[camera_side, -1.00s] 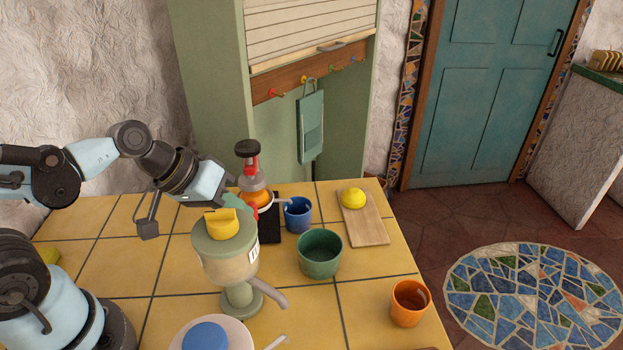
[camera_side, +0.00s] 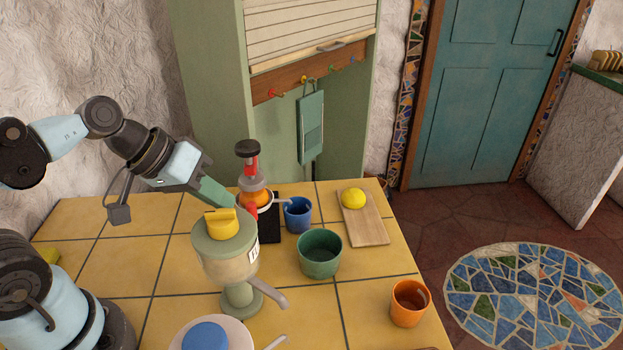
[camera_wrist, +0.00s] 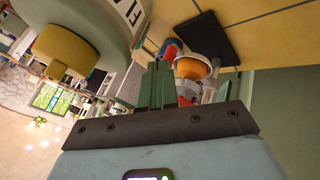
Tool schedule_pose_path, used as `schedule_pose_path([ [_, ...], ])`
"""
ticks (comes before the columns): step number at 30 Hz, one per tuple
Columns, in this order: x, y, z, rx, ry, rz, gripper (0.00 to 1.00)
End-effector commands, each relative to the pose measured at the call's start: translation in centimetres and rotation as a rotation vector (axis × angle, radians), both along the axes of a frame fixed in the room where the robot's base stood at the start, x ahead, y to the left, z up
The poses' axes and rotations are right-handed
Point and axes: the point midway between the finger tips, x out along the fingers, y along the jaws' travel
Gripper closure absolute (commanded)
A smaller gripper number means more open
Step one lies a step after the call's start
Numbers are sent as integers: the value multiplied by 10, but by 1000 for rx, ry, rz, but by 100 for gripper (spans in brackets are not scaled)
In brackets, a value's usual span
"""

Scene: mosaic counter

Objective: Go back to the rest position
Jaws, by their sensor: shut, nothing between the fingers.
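My gripper (camera_side: 228,203) is above the yellow-tiled counter, behind and slightly above the pale green machine with a yellow knob (camera_side: 221,224). The fingertips partly overlap the device in the side view.
A blue cup (camera_side: 298,214), a green pot (camera_side: 320,254), an orange cup (camera_side: 409,303) and a board (camera_side: 368,230) with a lemon (camera_side: 354,199) stand to the right. A plate with a blue disc (camera_side: 205,336) is in front. Bare tiles (camera_side: 130,268) lie left of the machine.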

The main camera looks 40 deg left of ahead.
Motion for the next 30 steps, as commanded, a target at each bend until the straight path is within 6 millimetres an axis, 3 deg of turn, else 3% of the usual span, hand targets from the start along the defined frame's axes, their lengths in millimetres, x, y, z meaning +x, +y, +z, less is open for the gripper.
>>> schedule_pose_path([
  [14,-16,9,23,9,0,-4,100],
  [24,14,35,2,369,-69,-101,100],
  [30,21,40,1,450,-97,-123,100],
])
